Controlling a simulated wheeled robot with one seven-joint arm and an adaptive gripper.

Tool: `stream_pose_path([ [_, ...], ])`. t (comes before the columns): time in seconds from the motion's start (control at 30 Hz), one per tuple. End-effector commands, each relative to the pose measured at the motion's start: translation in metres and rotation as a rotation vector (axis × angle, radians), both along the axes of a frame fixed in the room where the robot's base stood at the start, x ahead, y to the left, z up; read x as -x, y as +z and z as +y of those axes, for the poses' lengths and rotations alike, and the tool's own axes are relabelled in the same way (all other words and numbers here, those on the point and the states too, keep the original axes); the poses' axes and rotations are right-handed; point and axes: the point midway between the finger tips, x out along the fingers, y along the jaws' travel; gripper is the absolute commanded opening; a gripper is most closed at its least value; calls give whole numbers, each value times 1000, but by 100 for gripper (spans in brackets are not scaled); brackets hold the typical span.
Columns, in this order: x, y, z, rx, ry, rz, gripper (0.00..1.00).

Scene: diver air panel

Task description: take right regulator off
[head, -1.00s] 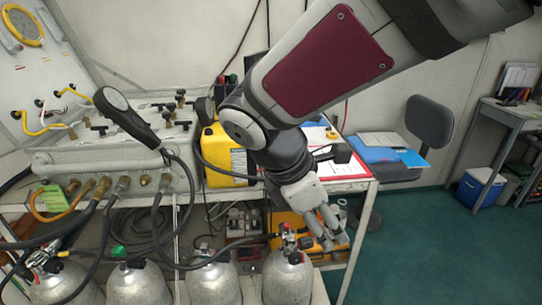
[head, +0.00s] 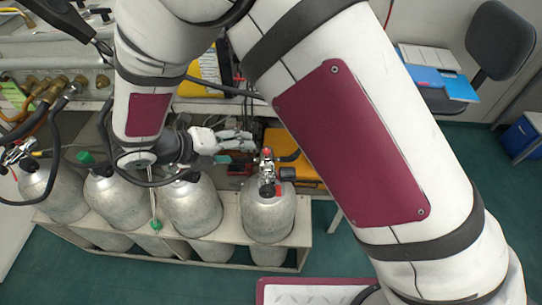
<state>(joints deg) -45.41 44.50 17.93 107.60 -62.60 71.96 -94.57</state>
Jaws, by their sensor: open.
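The right cylinder (head: 268,212) is silver and stands upright in a rack at the right end of a row. On its top is the right regulator (head: 267,182), a dark and metal fitting with red parts and a black knob at its right side. My gripper (head: 250,142) is up and to the left of that fitting in the head view, its pale fingers pointing right. It is open and appears empty. I see no contact with the regulator, but the depth between them is hard to judge. My arm hides part of the area to the left.
Several more cylinders (head: 190,207) stand to the left, with black hoses (head: 107,130) near their tops. A yellow case (head: 290,150) lies behind the right cylinder. The panel's brass fittings (head: 55,88) are at the upper left.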

Motion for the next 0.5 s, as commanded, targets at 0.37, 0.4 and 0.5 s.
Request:
stream_pose_path([
  [0.37,-31,-43,-38,0,-6,0,62],
  [0.4,-33,-44,-40,-1,-6,-1,62],
  [0.5,-35,-47,-42,-2,-5,-1,62],
])
